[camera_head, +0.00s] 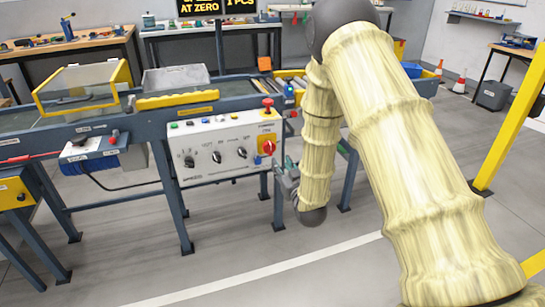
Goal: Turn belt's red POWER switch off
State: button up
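The belt's grey-white control panel (222,152) is mounted on the front of the blue conveyor frame. At its right end is a red rotary switch (267,146) on a yellow plate; its lettering and exact setting are too small to read. A red mushroom button (268,104) stands above it on a yellow base. My gripper (282,172) is low and just right of the panel, below the red switch, and appears apart from it. My wrist and cream-sleeved forearm partly hide it. Its fingers are too small to tell open from shut.
Black knobs (216,157) and small coloured buttons line the panel. A yellow-framed guard (80,88) and a grey bin (175,79) sit on the conveyor. A yellow post (510,120) stands at right. The floor (230,240) before the panel is clear.

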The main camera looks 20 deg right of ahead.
aim_at(271, 148)
jog(key=w, duration=0.5)
jog(key=w+b, duration=0.1)
jog(key=w, duration=0.4)
jog(key=shift+w+a, duration=0.2)
jog(key=shift+w, duration=0.15)
grip_shut()
